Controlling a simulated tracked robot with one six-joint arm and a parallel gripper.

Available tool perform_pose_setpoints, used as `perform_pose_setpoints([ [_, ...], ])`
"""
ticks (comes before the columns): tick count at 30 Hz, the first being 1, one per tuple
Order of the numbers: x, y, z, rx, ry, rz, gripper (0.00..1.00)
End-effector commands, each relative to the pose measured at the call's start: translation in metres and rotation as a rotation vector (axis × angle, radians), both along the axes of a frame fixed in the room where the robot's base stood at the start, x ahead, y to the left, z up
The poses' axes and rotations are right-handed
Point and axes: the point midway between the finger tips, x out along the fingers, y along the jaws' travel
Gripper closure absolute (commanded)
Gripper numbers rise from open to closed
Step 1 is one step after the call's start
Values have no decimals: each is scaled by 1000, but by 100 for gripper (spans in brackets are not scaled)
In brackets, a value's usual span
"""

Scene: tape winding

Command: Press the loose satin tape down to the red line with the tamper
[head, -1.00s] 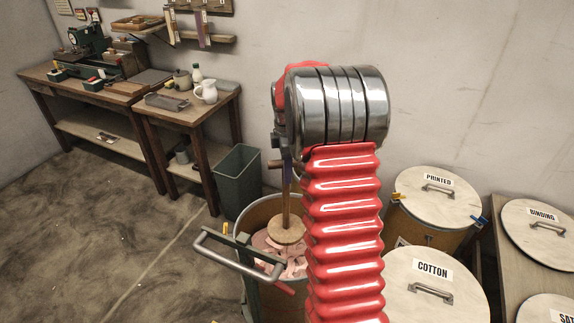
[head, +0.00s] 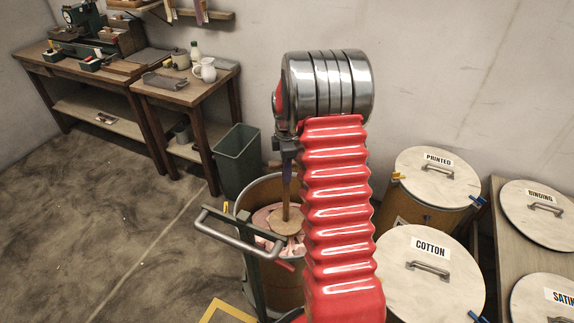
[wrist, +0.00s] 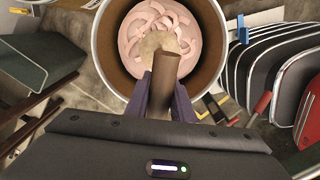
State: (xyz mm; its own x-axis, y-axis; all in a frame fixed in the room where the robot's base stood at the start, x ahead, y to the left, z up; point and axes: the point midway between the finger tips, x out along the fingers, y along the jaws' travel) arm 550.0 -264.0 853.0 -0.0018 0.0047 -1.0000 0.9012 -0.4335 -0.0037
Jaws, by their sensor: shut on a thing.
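My gripper (wrist: 165,88) is shut on the wooden shaft of the tamper (wrist: 158,42). In the head view, the tamper's round disc (head: 286,221) is down inside an open brown drum (head: 268,186), against or just above the loose pink satin tape (head: 262,216); I cannot tell whether they touch. In the wrist view, curled loops of tape (wrist: 172,17) show around the disc inside the drum. My arm hides the drum's right side in the head view. I cannot make out the red line in either view.
A grey-green bin (head: 237,160) stands behind the drum. A trolley handle (head: 238,233) crosses its front left. Lidded drums marked COTTON (head: 405,285) and PRINTED (head: 425,180) stand to the right. The floor to the left is clear.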

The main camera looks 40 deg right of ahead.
Motion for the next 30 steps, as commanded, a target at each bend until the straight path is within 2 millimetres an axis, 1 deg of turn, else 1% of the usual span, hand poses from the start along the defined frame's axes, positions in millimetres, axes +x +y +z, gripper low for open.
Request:
perform_pose_setpoints([
  [9,0,0,-29,0,-1,0,100],
  [15,0,0,-44,0,-1,0,100],
  [21,0,-1,-51,-1,-2,-1,100],
  [30,0,-1,-52,-1,-2,-1,100],
])
